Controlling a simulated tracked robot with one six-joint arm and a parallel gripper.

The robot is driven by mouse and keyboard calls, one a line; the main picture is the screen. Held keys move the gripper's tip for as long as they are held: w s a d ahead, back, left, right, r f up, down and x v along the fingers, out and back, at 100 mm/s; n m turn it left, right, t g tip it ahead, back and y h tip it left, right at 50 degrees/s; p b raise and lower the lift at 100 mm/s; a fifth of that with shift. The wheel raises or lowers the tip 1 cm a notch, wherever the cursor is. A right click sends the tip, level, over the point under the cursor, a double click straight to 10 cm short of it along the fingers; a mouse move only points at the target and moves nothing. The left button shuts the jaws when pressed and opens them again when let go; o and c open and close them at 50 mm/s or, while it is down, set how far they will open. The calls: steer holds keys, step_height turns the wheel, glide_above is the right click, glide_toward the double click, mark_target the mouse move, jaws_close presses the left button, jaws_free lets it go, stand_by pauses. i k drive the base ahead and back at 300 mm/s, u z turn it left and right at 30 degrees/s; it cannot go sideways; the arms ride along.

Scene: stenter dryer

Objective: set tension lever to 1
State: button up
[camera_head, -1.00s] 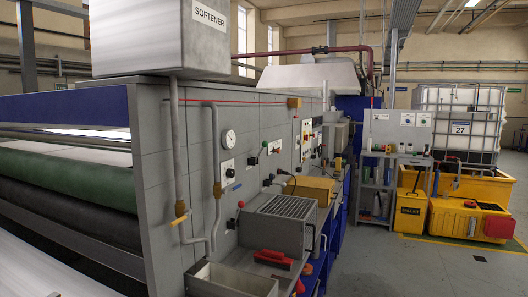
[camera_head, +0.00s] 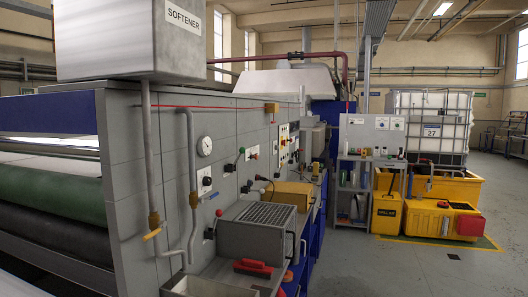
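The grey machine panel (camera_head: 245,140) runs along the left and away from me. It carries several controls: a round gauge (camera_head: 205,146), a white plate with a dark knob (camera_head: 205,181), a second dark-handled control (camera_head: 230,168), a black knob with a red button (camera_head: 252,153), and a red knob (camera_head: 219,212) low down. I cannot tell from this distance which of these is the tension lever; no label for it is readable. My gripper is not in view.
A bench with a grey grated box (camera_head: 255,228) and a red-handled tool (camera_head: 252,267) stands below the panel. A grey shelf rack (camera_head: 365,175), a yellow bin (camera_head: 387,212) and a tank (camera_head: 432,125) in a yellow tray stand behind. The floor at right is clear.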

mark_target(242, 150)
steer(key=z, duration=1.5)
steer(key=i, duration=2.35)
steer(key=u, duration=0.85)
